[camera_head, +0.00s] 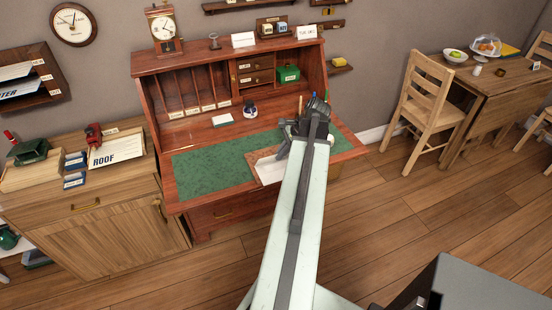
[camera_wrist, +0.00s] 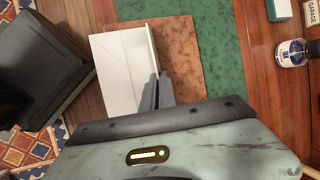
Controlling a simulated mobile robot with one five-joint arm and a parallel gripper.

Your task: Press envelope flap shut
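A white envelope (camera_wrist: 117,70) lies on a brown pad (camera_wrist: 186,50) on the desk. In the wrist view a thin white strip, seemingly the flap (camera_wrist: 151,42) seen edge-on, stands up along the envelope's right edge. My gripper (camera_wrist: 159,76) has its grey fingers close together with nothing visible between them, beside the lower end of that strip. I cannot tell whether they touch it. In the head view the envelope (camera_head: 270,171) shows left of my arm, which hides part of it, and my gripper (camera_head: 292,132) is over the desk's right part.
The desk has a green mat (camera_head: 212,166), with an ink bottle (camera_head: 250,109) behind it and a green box (camera_head: 288,74) in the cubbyholes. A cabinet (camera_head: 100,225) stands at the left, and a wooden chair (camera_head: 425,105) at the right. The mat's left part is clear.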

